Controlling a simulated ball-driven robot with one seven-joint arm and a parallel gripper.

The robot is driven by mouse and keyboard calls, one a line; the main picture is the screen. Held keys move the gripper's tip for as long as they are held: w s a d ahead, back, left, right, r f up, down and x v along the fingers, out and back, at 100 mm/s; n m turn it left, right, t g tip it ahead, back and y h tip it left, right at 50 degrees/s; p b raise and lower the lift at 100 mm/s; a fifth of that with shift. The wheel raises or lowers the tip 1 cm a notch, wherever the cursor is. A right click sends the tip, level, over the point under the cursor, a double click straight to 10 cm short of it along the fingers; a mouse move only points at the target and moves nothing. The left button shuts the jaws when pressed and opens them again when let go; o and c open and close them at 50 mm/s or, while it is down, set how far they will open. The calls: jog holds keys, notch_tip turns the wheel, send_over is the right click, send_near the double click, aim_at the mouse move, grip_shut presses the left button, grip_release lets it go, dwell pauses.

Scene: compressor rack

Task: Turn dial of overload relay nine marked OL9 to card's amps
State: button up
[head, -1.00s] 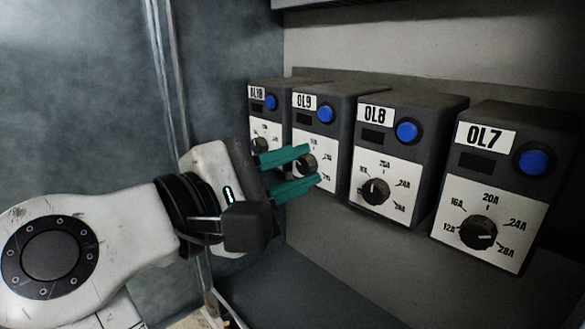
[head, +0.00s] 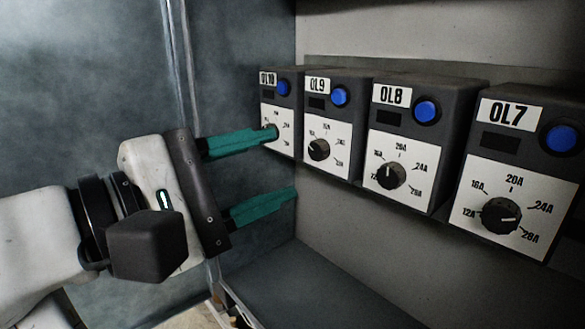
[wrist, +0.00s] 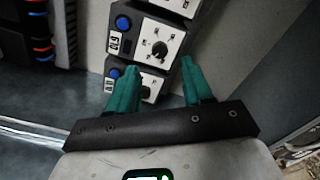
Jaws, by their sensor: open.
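The overload relay marked OL9 (head: 337,118) stands second from the left in the row in the head view. Its black dial (head: 318,149) sits on a white face with amp marks, and its pointer is too small to read surely. The relay also shows in the wrist view (wrist: 175,27), with its dial (wrist: 160,49) beyond the fingertips. My gripper (head: 285,161) is open and empty, its teal fingers wide apart. It is left of the OL9 dial and apart from it. The upper fingertip overlaps the OL10 face in the head view. No card is in view.
Relay OL10 (head: 293,95) is at the far left of the row, its dial mostly hidden by my upper finger. Relays OL8 (head: 380,117) and OL7 (head: 485,142) stand to the right. A grey shelf (head: 310,285) lies below, with free room above it. Red and blue-tipped parts (wrist: 40,40) show at the wrist view's left.

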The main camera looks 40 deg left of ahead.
jog(key=s+b, duration=0.1)
jog(key=s, duration=0.4)
jog(key=shift+a, duration=0.2)
dwell(0.5)
